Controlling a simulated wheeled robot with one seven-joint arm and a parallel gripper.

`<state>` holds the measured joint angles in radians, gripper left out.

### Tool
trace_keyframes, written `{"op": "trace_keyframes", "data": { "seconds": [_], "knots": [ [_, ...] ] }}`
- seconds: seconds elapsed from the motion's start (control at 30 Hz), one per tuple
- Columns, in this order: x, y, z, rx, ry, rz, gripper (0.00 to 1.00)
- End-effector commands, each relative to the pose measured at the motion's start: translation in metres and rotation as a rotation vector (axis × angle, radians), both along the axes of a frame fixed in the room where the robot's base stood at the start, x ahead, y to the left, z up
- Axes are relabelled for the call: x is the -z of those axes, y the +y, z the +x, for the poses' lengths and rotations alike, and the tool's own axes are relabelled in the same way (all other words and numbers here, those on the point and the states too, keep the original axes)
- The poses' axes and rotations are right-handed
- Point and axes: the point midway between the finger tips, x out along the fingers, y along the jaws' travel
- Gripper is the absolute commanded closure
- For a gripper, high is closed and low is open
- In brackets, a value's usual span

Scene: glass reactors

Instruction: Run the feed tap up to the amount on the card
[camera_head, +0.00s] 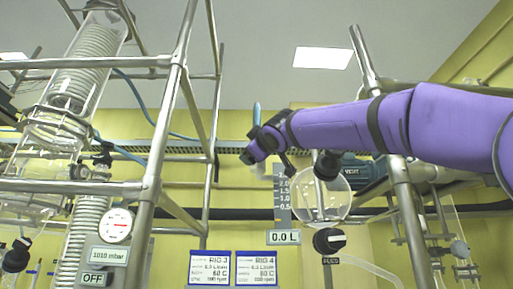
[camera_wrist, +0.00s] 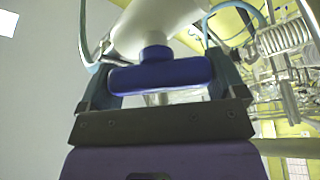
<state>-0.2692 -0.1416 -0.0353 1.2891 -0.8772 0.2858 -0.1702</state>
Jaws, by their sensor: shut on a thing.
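In the wrist view my gripper (camera_wrist: 160,66) is shut on a blue tap handle (camera_wrist: 160,74), a crossbar between the two fingers. A pale rounded body sits just beyond the handle. In the head view my purple arm reaches in from the right, and my gripper (camera_head: 262,143) is at its left end, up by the glassware; the grip itself is not clear there. A round glass vessel (camera_head: 322,205) hangs below the arm beside a grey level scale (camera_head: 282,190). A display (camera_head: 283,237) reads 0.0 L. Two cards, RIG 3 (camera_head: 209,268) and RIG 4 (camera_head: 256,268), hang below; their small print is hard to read.
A black knob (camera_head: 329,241) sits under the round vessel. Metal frame poles (camera_head: 165,120) and a coiled glass condenser (camera_head: 85,70) stand at the left. A gauge (camera_head: 118,225) and an OFF sign (camera_head: 94,279) are at lower left. Another pole (camera_head: 400,190) stands right.

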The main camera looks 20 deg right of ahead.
Motion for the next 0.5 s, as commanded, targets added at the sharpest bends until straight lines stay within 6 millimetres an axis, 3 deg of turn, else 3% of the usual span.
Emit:
{"op": "trace_keyframes", "data": {
  "seconds": [0.5],
  "knots": [
    [0.0024,0.0004,0.0013,0.002,0.024,-0.062,0.34]
  ]
}}
